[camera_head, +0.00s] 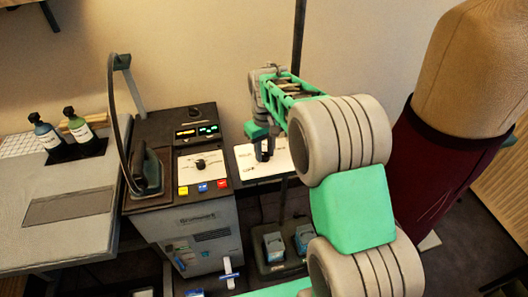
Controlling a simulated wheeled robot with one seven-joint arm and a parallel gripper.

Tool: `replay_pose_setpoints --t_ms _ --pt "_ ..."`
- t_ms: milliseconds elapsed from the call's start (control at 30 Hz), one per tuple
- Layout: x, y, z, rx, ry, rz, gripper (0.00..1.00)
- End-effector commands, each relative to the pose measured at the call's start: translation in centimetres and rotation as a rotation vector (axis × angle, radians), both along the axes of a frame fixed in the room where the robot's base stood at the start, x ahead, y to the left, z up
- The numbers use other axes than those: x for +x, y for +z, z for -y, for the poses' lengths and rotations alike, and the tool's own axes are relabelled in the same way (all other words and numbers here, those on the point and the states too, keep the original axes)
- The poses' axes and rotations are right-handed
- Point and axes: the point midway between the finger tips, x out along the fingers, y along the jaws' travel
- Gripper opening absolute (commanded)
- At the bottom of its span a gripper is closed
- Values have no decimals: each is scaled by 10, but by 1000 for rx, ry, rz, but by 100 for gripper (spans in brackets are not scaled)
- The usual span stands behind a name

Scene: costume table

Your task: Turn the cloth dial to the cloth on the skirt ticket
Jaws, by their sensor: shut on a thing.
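My gripper (263,152) points down over a white panel (245,165) with small dark print, to the right of the grey pressing machine. Its dark fingers are shut on a knob at the middle of this panel, seemingly the cloth dial. The fingers hide the knob, so its pointer and setting do not show. The print is too small to read. A dark red skirt (420,180) is on the dress form at the right. A small pale piece (430,241) shows by its lower edge; I cannot tell whether it is the skirt ticket.
The pressing machine (205,235) has another black knob (200,165), coloured buttons and a lit display. An iron (148,175) stands on its left side. Two bottles (78,128) stand on the left table. My arm fills the middle right, before the dress form (470,70).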

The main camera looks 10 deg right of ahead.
Motion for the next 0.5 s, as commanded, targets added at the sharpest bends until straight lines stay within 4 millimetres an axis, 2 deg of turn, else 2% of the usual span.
replay_pose_setpoints --t_ms 500 --pt "0 0 0 0 -43 1 0"
